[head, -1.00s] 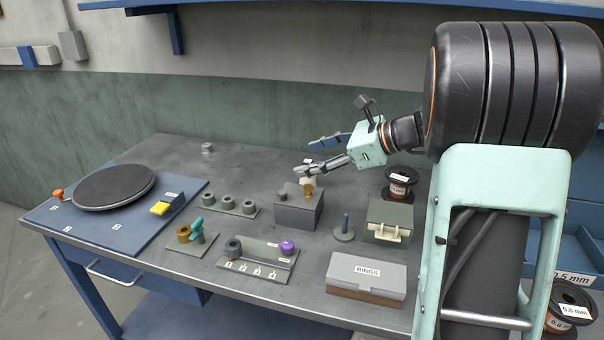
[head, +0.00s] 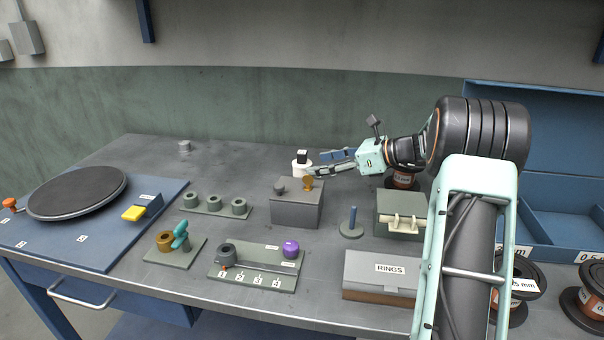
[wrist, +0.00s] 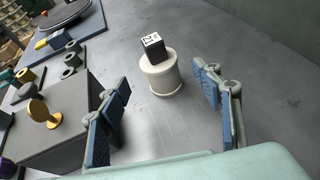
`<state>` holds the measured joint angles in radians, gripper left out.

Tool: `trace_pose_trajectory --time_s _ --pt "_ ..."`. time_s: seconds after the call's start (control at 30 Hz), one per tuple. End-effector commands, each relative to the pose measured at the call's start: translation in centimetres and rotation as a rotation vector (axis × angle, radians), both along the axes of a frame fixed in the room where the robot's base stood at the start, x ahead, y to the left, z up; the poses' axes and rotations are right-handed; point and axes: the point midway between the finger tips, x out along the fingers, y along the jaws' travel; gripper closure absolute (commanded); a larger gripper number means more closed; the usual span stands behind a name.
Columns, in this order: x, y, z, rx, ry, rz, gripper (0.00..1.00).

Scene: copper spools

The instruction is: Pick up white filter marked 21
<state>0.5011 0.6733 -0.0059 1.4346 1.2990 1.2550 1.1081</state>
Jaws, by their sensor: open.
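The white filter (head: 301,169) is an upright white cylinder with a black block on top. It stands on the grey bench behind a grey box. My gripper (head: 319,162) is open and empty, just right of the filter in the head view. In the wrist view its two blue-padded fingers are on either side, with the filter ahead, between and slightly beyond the tips.
The grey box (head: 297,209) with a brass knob (head: 308,184) stands close to the gripper's near side. A peg stand (head: 351,228), a green box (head: 399,213) and a RINGS box (head: 380,278) are nearer right. Bench behind the filter is clear.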

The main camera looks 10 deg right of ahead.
Motion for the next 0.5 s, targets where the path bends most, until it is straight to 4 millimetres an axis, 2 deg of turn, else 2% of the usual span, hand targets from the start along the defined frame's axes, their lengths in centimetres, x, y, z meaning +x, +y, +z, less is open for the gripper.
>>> trace_pose_trajectory --time_s 0.03,0.27,0.5 --pt "0.5 0.7 -0.5 0.0 0.0 0.002 0.41" --pt "1.5 2.0 -1.5 -0.002 0.001 0.001 0.41" --pt "3.2 4.4 -3.3 -0.002 0.0 0.002 0.41"
